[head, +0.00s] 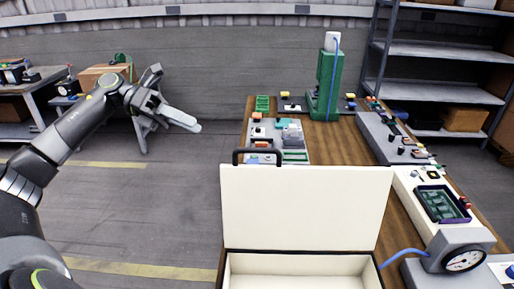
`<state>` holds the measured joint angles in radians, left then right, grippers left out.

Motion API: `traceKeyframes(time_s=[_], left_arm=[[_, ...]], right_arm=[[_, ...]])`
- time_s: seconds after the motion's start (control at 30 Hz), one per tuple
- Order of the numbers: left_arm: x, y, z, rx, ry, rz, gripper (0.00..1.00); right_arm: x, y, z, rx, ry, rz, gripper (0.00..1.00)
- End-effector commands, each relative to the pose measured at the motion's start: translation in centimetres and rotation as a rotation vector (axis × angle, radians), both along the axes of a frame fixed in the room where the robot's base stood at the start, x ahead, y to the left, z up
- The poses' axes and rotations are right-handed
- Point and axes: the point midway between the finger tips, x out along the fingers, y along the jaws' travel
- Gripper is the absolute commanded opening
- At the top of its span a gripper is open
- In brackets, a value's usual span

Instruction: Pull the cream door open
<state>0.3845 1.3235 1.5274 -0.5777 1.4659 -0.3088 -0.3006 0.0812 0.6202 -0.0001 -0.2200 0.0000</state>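The cream door (306,207) is a flat panel standing upright in the lower middle of the head view. A black handle (257,157) shows at its top left edge. Below the panel is a cream box with a dark edge (228,272); its hollow inside shows, cut off by the picture's bottom. My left gripper (182,118) is up and to the left of the door, clear of the handle and over open floor. It holds nothing that I can see; its pale fingers overlap, so their gap is unclear. My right gripper is not in view.
A wooden bench (335,142) runs behind and right of the box, with a green press (324,86), small parts and a round gauge (463,260). Grey shelves (450,92) stand at the back right. The floor (150,215) on the left is clear.

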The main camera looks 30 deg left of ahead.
Motion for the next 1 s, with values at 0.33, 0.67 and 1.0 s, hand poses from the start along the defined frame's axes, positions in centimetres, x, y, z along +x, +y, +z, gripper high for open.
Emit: traceKeyframes(time_s=[0.33, 0.67, 1.0], left_arm=[[1.1, -6.7, -1.4, -0.008, -0.001, -0.003, 0.33], [2.0, -11.7, -2.9, -0.009, 0.0, -0.001, 0.33], [2.5, -14.7, -3.9, -0.006, 0.001, 0.002, 0.33]], right_arm=[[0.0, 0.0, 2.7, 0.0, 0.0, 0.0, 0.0], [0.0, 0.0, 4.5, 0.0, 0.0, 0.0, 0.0], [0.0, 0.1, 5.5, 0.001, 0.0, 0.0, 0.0]])
